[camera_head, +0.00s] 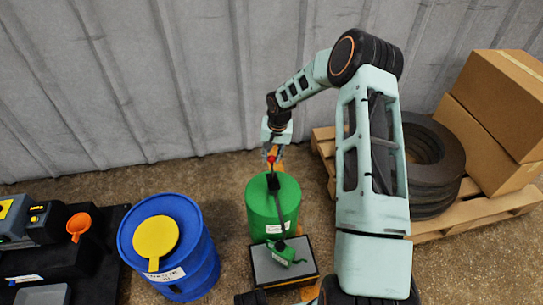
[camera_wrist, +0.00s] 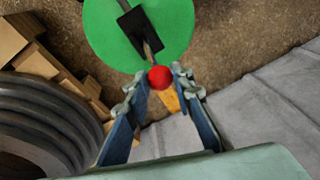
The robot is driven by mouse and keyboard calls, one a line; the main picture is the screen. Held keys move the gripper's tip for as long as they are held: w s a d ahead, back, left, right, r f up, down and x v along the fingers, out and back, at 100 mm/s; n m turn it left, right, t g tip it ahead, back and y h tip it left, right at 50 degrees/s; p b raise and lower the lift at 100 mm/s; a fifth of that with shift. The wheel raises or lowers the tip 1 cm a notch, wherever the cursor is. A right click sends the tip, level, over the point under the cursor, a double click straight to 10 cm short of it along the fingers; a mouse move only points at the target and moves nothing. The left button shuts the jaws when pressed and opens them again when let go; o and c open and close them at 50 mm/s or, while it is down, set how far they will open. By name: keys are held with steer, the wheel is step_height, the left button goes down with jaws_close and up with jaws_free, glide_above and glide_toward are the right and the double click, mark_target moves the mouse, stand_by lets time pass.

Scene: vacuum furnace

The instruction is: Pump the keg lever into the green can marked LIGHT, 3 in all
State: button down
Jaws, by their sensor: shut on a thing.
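A green keg (camera_head: 262,211) stands on the floor in the middle of the head view, with a dark pump on its top. The lever's red knob (camera_head: 271,159) is at my gripper (camera_head: 272,152), above the keg. In the wrist view the red knob (camera_wrist: 160,77) sits between the fingertips of my gripper (camera_wrist: 160,84), which is shut on it. The green keg top (camera_wrist: 170,25) is just beyond. A small green can (camera_head: 286,252) stands on a dark-topped platform (camera_head: 262,268) in front of the keg. Its label is too small to read.
A blue drum (camera_head: 205,262) with a yellow lid (camera_head: 155,237) stands left of the platform. An orange funnel (camera_head: 78,224) is on a black bench at far left. A pallet (camera_head: 452,225) with dark rings (camera_head: 430,160) and cardboard boxes (camera_head: 505,95) is at right. A corrugated wall stands behind.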

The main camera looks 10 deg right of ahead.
steer(key=shift+s+r+t, duration=0.15)
steer(key=shift+s+t, duration=0.65)
steer(key=shift+s, duration=0.05)
steer(key=s, duration=0.3)
steer(key=s+b, duration=0.1)
steer(key=shift+s+f, duration=0.25)
steer(key=shift+s, duration=0.15)
steer(key=shift+s+d+f+b, duration=0.1)
steer(key=shift+s+f+b, duration=0.25)
steer(key=shift+s, duration=0.45)
steer(key=shift+s+d+f+b, duration=0.1)
steer(key=shift+s+f, duration=0.3)
steer(key=shift+s, duration=0.35)
steer(key=shift+s+f, duration=0.1)
steer(key=c, duration=1.8)
jaws_free()
steer(key=shift+o, duration=0.7)
steer(key=shift+w, duration=0.25)
steer(key=shift+a+r, duration=0.1)
steer(key=shift+r, duration=0.1)
